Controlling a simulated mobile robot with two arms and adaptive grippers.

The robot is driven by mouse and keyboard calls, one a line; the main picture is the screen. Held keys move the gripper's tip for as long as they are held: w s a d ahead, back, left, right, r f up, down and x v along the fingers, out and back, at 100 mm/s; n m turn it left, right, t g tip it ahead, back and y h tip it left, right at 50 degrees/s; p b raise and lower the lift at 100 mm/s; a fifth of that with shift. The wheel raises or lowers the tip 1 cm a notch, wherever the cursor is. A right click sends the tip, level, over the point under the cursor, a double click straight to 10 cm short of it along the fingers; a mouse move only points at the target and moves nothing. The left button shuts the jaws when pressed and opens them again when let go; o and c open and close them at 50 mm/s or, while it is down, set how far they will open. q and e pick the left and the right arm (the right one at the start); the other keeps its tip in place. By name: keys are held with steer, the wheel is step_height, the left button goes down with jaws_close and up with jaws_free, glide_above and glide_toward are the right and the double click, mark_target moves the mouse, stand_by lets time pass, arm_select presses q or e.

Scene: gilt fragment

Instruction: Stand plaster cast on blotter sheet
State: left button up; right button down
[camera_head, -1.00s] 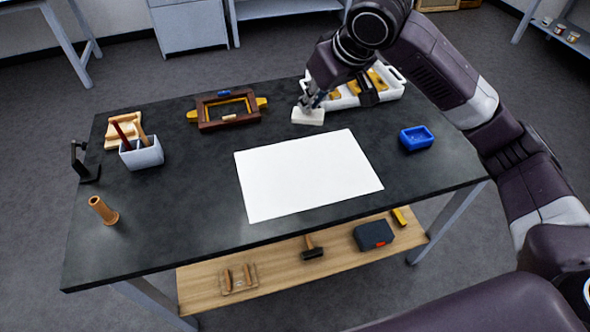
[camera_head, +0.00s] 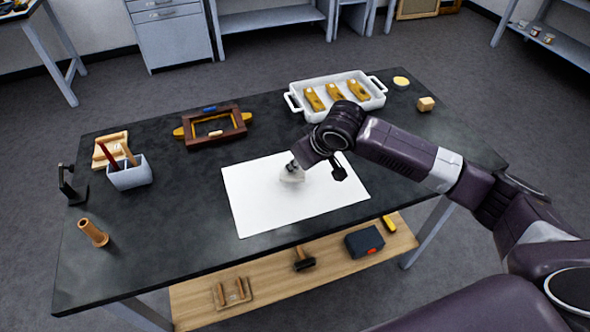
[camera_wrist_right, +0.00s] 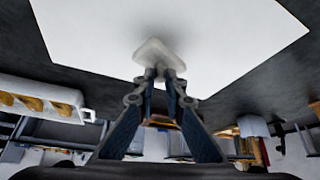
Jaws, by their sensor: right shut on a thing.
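The plaster cast (camera_head: 292,177) is a small off-white block, over the upper middle of the white blotter sheet (camera_head: 255,210). My right gripper (camera_head: 295,166) is shut on the cast from above. In the right wrist view the cast (camera_wrist_right: 156,50) sits at the tips of the right gripper's fingers (camera_wrist_right: 161,73), with the blotter sheet (camera_wrist_right: 100,35) behind it. I cannot tell whether the cast touches the sheet or hangs just above it. My left gripper is not in view.
A white tray (camera_head: 374,103) with several yellow-brown pieces stands at the back right. A brown frame (camera_head: 190,131), a cup with tools (camera_head: 130,176) and a wooden spool-like piece (camera_head: 92,232) stand to the left. The table's front left is mostly clear.

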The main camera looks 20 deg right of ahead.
steer(key=shift+f, duration=1.25)
steer(key=c, duration=2)
jaws_free()
steer(key=shift+f, duration=0.15)
steer(key=shift+r, duration=0.25)
steer(key=b+v, duration=0.1)
steer(key=v, duration=1.1)
